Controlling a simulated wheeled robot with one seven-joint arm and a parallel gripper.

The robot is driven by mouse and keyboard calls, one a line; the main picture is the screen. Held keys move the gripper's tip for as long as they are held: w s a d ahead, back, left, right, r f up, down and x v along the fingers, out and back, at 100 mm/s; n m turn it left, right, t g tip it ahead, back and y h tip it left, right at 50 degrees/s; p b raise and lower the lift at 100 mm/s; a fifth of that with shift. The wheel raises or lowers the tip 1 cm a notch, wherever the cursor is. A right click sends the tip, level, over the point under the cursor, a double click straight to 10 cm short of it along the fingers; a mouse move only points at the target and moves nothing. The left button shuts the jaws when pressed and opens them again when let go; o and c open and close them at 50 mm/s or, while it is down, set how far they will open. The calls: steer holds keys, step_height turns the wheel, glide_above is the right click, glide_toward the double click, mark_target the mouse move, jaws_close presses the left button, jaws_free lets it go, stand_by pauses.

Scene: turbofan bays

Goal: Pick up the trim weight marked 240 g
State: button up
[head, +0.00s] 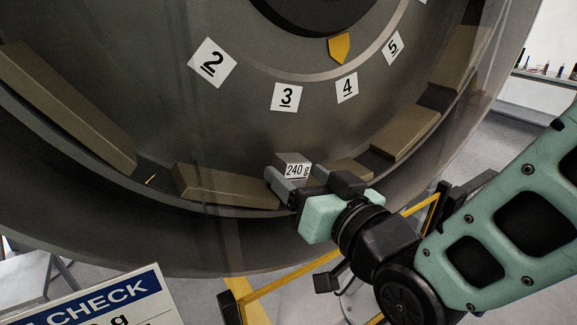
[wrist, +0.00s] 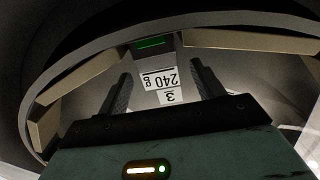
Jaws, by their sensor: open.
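The trim weight marked 240 g (head: 293,159) is a small grey block with a white label. It sits low inside the big round drum, beneath the number 3 plate (head: 286,97). In the wrist view its label (wrist: 159,79) shows upside down between my two fingers. My gripper (head: 310,182) is open, with one finger on each side of the weight as the views show it. I cannot tell how deep the fingers reach or whether they touch it. The lower part of the weight is hidden by my gripper in the head view.
Tan blocks line the drum's inner rim, one left of the weight (head: 222,187) and one to its right (head: 405,136). Number plates 2 (head: 212,63), 4 (head: 347,87) and 5 (head: 393,47) are on the drum's face. A "CHECK" sign (head: 95,303) stands at lower left.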

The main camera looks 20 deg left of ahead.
mark_target(285, 159)
steer(key=p+x, duration=0.1)
steer(key=x, duration=0.1)
steer(key=p+x, duration=0.2)
steer(key=shift+w+a+r+p, duration=0.15)
steer(key=shift+w+r+p, duration=0.05)
steer(key=shift+r+p, duration=0.1)
steer(key=shift+w+a+f, duration=0.15)
steer(key=shift+w+a, duration=0.05)
steer(key=shift+a, duration=0.05)
steer(key=shift+c, duration=0.4)
steer(key=c, duration=1.1)
steer(key=shift+c, duration=0.2)
